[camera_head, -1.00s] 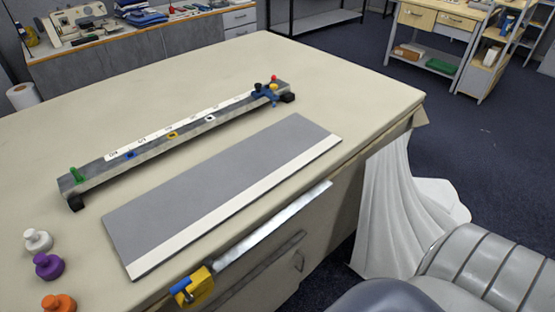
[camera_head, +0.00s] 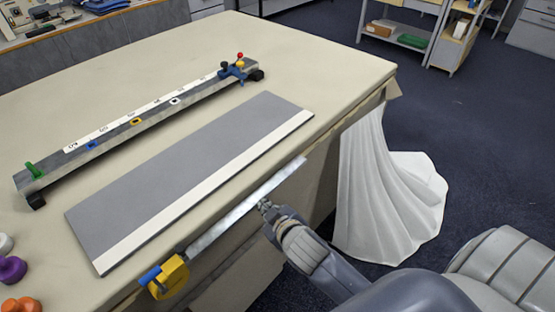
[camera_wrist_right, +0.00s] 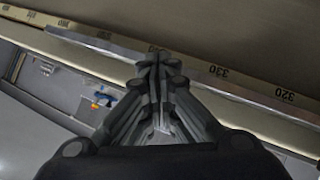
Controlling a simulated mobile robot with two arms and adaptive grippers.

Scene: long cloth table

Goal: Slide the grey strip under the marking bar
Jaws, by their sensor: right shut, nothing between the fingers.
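The grey strip (camera_head: 185,180) with a white band along its near edge lies flat on the table, in front of the marking bar. The marking bar (camera_head: 130,128) is a long raised rail on black feet, with a white scale, coloured square marks, a green peg at its left end and a blue clamp (camera_head: 234,69) at its right end. Strip and bar lie apart, with bare cloth between them. My right gripper (camera_head: 264,205) is shut and empty, at the metal rule along the table's front edge. In the right wrist view its closed fingertips (camera_wrist_right: 158,62) are by the numbered edge. My left gripper is out of view.
A yellow and blue block (camera_head: 168,277) sits at the left end of the metal rule (camera_head: 245,205) on the front edge. White, purple and orange knobs (camera_head: 12,270) stand at the table's left. White cloth (camera_head: 385,190) hangs at the right end.

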